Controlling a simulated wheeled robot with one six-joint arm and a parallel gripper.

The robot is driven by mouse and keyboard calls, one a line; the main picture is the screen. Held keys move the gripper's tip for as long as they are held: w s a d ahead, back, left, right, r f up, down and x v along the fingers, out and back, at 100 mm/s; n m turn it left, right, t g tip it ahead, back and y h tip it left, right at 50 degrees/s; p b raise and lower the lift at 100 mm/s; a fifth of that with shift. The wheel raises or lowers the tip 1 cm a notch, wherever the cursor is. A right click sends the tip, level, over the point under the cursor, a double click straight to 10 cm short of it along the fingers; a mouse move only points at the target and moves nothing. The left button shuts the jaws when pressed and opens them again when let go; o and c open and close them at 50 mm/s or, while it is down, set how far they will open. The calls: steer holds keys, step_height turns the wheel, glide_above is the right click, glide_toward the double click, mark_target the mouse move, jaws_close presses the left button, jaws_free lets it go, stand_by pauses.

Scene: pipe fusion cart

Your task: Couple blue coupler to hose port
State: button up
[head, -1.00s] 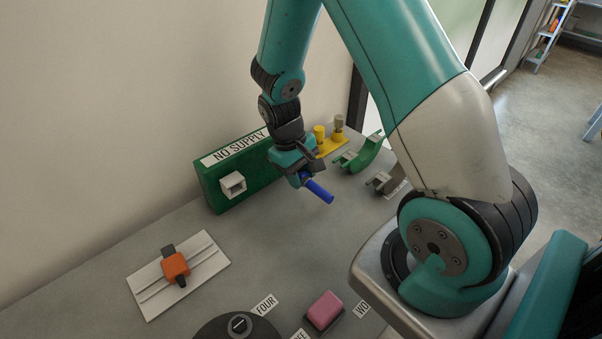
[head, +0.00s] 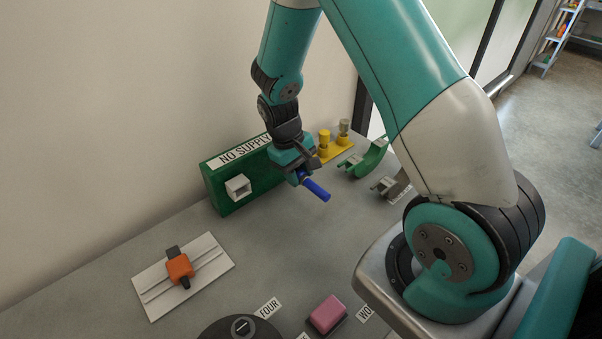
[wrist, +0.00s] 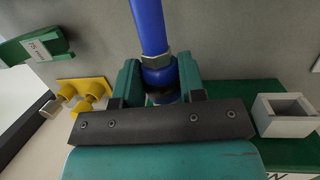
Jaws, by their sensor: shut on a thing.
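My gripper (head: 301,177) is shut on the blue coupler (head: 315,188), holding it above the table in front of the green box. The coupler is a blue tube, tilted down to the right in the head view. In the wrist view the coupler (wrist: 150,28) has a grey collar and sits between the green jaws of my gripper (wrist: 160,82). A white square socket (head: 238,188) sticks out of the green box, left of my gripper and apart from the coupler. It also shows in the wrist view (wrist: 285,118). I cannot tell which fitting is the hose port.
The green box (head: 217,192) carries a NO SUPPLY label. Yellow fittings (head: 325,140) and a green cradle (head: 372,160) stand behind to the right. An orange block (head: 180,267) sits on a white railed plate (head: 212,252). A pink block (head: 328,313) is in front. The middle table is clear.

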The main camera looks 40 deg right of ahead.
steer(key=shift+w, duration=0.9)
steer(key=o, duration=1.1)
steer(key=shift+r, duration=0.1)
steer(key=b+v, duration=0.2)
steer(key=v, duration=1.5)
steer(key=shift+r, duration=0.1)
steer(key=s+a+r+n+y, duration=0.1)
steer(key=s+a+n+y, duration=0.1)
steer(key=s+a, duration=0.4)
steer(key=s+a+r+n+t+y, duration=0.1)
steer(key=s+a+r+n+y, duration=0.1)
steer(key=s+a, duration=0.4)
steer(key=s+a+r+n+t+y, duration=0.1)
steer(key=s+a+n, duration=0.1)
steer(key=s+a, duration=0.4)
steer(key=shift+s+r+n+y, duration=0.2)
steer(key=shift+s, duration=1.25)
steer(key=shift+s+r+n+y, duration=0.15)
steer(key=shift+s+n+y, duration=0.05)
steer(key=shift+s, duration=1.2)
